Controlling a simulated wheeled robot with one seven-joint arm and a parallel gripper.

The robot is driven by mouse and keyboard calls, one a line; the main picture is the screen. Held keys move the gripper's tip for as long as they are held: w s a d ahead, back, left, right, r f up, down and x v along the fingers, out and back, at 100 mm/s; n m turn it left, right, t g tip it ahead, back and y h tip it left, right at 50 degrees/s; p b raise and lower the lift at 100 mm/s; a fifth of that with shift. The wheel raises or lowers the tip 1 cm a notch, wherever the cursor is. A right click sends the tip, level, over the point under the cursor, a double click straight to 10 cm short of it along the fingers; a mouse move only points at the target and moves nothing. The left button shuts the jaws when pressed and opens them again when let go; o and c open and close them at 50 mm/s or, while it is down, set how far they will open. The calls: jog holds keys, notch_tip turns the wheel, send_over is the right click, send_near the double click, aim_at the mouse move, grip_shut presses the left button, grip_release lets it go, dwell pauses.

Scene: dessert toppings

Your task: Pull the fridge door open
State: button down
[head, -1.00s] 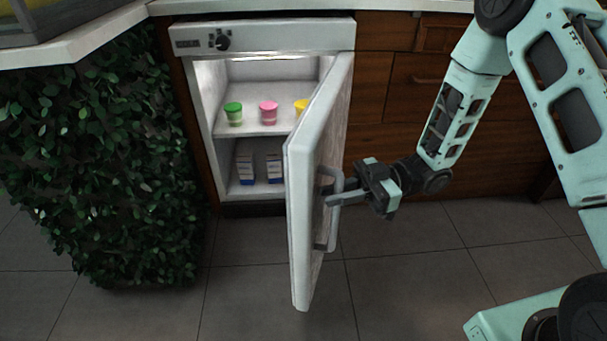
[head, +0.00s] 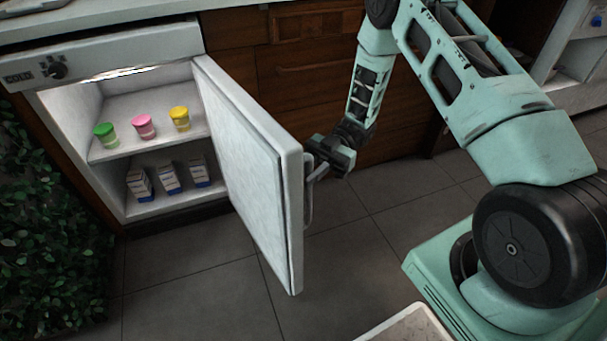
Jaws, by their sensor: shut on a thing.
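The fridge (head: 158,57) stands at the left in the head view, under the counter. Its white door (head: 243,160) is hinged on the right and stands wide open. The lit inside shows. The door handle (head: 308,203) is on the door's outer face, seen nearly edge-on. My gripper (head: 315,172) is shut on the handle at its upper part. The fingertips are partly hidden behind the handle and door edge.
On the upper shelf stand a green-lidded cup (head: 106,136), a pink one (head: 144,127) and a yellow one (head: 180,118). Several small cartons (head: 169,178) stand below. A leafy plant wall (head: 45,215) is at the left. Grey floor in front of the door is clear.

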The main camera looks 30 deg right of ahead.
jog(key=shift+d, duration=0.1)
jog(key=c, duration=1.7)
grip_release()
jog(key=p+v, duration=0.1)
jog(key=v, duration=1.6)
jog(key=shift+w+d+p, duration=0.1)
jog(key=shift+d+p, duration=0.1)
jog(key=shift+p, duration=0.2)
